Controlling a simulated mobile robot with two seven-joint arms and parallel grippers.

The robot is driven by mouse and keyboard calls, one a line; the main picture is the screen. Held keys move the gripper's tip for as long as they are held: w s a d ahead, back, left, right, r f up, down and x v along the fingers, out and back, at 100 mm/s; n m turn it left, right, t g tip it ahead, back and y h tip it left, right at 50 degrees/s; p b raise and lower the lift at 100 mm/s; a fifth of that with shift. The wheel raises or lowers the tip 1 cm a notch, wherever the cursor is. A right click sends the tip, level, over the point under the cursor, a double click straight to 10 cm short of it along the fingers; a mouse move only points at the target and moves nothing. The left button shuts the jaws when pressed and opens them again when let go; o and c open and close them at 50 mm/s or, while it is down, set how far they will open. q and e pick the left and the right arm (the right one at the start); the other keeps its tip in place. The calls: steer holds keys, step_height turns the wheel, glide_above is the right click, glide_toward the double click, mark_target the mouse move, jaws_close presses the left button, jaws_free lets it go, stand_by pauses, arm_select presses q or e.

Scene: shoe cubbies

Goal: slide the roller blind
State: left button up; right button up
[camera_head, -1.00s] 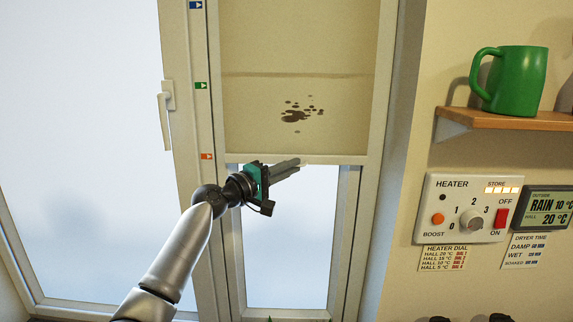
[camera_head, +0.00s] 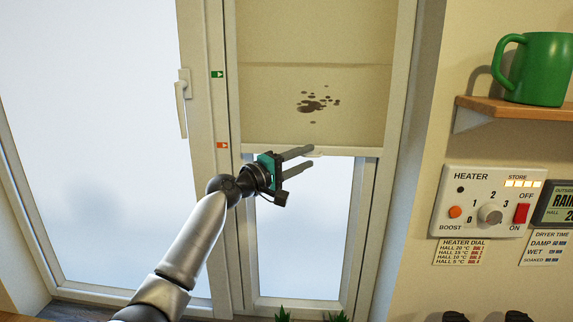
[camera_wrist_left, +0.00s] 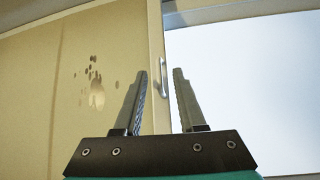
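The roller blind (camera_head: 330,110) is a beige sheet with dark brown splotches, drawn partly down over the narrow right-hand window. Its pale bottom rail (camera_head: 352,151) hangs level with the orange marker (camera_head: 222,145) on the frame. My left gripper (camera_head: 312,157) is open and empty, its two fingers pointing at the rail. In the left wrist view, a small pull handle (camera_wrist_left: 163,77) on the rail shows between the open fingers (camera_wrist_left: 160,73); I cannot tell whether they touch it. The blind (camera_wrist_left: 60,85) fills the left of that view. My right gripper is not in view.
Green (camera_head: 217,74) and orange markers line the frame post. A window handle (camera_head: 182,103) is at left. At right are a shelf (camera_head: 520,111) with a green mug (camera_head: 545,70) and a heater panel (camera_head: 488,205). Plant tips (camera_head: 283,315) show at the bottom.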

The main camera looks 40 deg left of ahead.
arm_select(q)
steer(key=p+v, duration=0.1)
steer(key=v, duration=1.4)
steer(key=shift+a+f, duration=0.25)
steer(key=shift+f, duration=0.1)
steer(key=shift+s, duration=0.15)
